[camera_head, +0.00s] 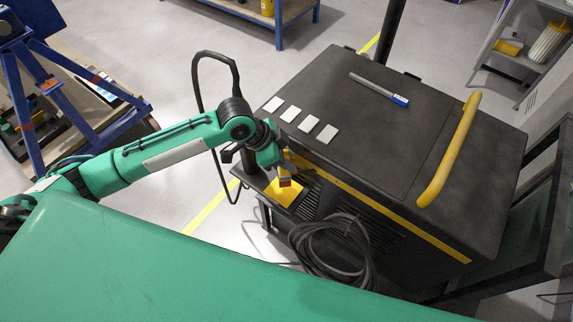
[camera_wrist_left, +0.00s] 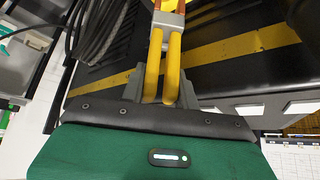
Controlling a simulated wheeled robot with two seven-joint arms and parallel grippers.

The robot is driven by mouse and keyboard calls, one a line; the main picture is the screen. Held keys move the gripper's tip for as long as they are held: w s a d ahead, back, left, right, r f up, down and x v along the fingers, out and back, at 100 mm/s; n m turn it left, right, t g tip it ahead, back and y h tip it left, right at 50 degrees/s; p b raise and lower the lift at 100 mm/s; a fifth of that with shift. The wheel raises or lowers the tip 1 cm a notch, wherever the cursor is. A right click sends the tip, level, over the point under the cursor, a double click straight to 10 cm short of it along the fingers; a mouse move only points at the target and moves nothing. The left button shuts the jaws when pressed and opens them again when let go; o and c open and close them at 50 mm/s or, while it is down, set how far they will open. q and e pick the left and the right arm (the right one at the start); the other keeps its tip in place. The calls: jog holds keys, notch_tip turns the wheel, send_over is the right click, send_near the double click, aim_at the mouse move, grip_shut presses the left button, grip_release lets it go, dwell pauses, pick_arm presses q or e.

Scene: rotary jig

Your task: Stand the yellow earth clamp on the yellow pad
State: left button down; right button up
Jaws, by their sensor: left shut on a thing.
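The yellow earth clamp (camera_head: 285,181) hangs from my left gripper (camera_head: 276,158), with its reddish-brown jaw end pointing down over the yellow pad (camera_head: 287,195). The pad lies on a small dark shelf at the side of the black machine. In the left wrist view, the clamp's two yellow handles (camera_wrist_left: 163,66) run between the grey fingers of my left gripper (camera_wrist_left: 160,88), which is shut on them. The jaw end reaches the top edge of that view. I cannot tell whether the clamp touches the pad. The right gripper is out of view.
The black machine (camera_head: 390,150) carries several white cards, a grey rod with a blue end (camera_head: 380,90) and a yellow handle bar (camera_head: 450,150). A coiled black cable (camera_head: 330,252) hangs in front, close to the shelf. A black hose loops behind my left arm.

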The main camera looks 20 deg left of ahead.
pick_arm(q)
notch_tip(320, 180, down, 4)
jog(key=shift+f+p, duration=0.15)
jog(key=shift+p, duration=0.15)
jog(key=c, duration=1)
grip_release()
jog(key=shift+f, duration=0.15)
jog(key=shift+c, duration=0.2)
jog(key=b+v, duration=0.1)
jog(key=v, duration=1.1)
jog(key=shift+b, duration=0.4)
